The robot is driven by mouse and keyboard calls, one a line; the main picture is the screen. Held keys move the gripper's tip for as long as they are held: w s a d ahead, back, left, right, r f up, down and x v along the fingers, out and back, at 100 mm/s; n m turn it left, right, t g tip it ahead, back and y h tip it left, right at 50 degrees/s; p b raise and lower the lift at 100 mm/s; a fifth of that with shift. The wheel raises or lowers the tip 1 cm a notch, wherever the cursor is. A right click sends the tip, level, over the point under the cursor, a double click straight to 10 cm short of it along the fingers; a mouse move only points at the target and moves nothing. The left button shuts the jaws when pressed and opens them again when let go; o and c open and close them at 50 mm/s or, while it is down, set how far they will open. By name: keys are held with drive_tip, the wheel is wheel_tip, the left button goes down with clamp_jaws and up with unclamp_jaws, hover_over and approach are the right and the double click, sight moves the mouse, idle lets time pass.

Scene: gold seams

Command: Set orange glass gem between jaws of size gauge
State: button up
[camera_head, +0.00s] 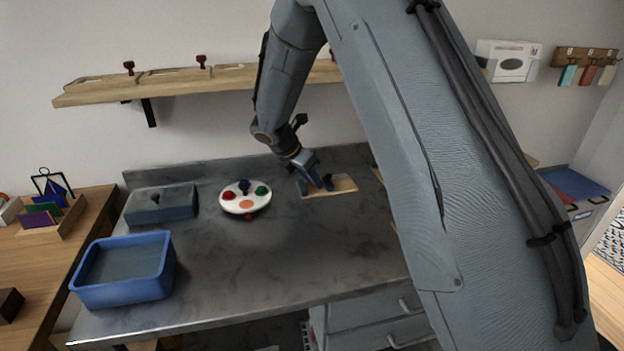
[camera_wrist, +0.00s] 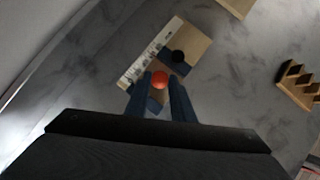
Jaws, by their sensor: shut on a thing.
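The orange glass gem (camera_wrist: 160,79) shows in the wrist view between the tips of my gripper (camera_wrist: 163,86), which is shut on it. The size gauge is a pale wooden board (camera_wrist: 197,46) with a white marked scale along one edge, dark blue jaw blocks and a black knob (camera_wrist: 178,55). The gem appears over the gauge by its blue jaws; I cannot tell whether it touches them. In the head view my gripper (camera_head: 318,184) is over the left part of the gauge board (camera_head: 345,184), and the gem is hidden there.
A white round dish (camera_head: 233,206) with coloured knobs or gems stands left of the gauge. A grey box (camera_head: 165,208) and a blue tub (camera_head: 125,292) are farther left. The front middle of the counter (camera_head: 290,258) is clear. A stepped wooden rack (camera_wrist: 296,86) is in the wrist view.

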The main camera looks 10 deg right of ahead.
drive_tip(key=shift+f, duration=0.25)
drive_tip(key=shift+f, duration=0.15)
drive_tip(key=o, duration=0.7)
drive_tip(key=shift+o, duration=0.2)
